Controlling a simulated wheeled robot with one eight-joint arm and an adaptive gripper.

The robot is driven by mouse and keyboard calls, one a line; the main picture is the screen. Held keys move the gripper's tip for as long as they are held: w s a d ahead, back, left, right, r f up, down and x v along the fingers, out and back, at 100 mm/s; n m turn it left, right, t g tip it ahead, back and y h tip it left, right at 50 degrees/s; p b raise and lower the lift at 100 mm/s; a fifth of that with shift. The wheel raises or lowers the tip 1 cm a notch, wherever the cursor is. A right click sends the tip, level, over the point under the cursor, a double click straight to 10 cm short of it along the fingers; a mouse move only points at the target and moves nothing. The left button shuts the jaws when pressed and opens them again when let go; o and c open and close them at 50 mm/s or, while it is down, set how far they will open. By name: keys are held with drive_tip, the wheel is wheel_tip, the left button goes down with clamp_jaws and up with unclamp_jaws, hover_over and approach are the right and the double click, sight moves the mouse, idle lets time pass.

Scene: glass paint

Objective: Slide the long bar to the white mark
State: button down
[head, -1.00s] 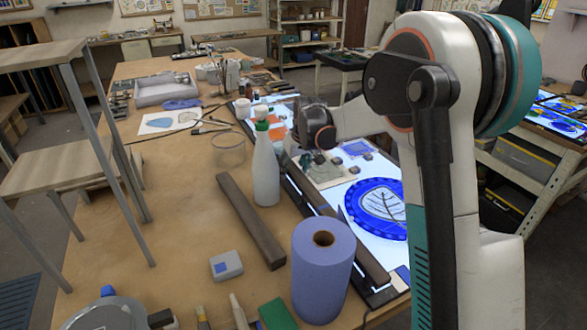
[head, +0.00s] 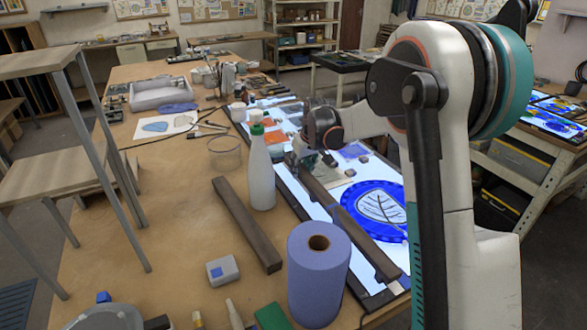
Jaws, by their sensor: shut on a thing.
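A long dark bar (head: 345,224) lies across the lit glass panel (head: 308,204), running from the far left toward the near right. My gripper (head: 302,158) is at its far end and is shut on the bar; my arm partly hides the fingers. A second dark brown bar (head: 245,222) lies on the wooden table, left of the panel. I cannot pick out the white mark against the bright white panel.
A white bottle with a green cap (head: 261,175) and a blue paper roll (head: 318,270) stand left of the bar. A blue round leaf piece (head: 380,208) lies on the panel close to its right. A grey box (head: 222,270) is at the front.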

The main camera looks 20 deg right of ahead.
drive_tip(key=shift+a, duration=0.45)
drive_tip(key=c, duration=1.1)
unclamp_jaws()
drive_tip(key=shift+d, duration=0.1)
drive_tip(key=v, duration=1.2)
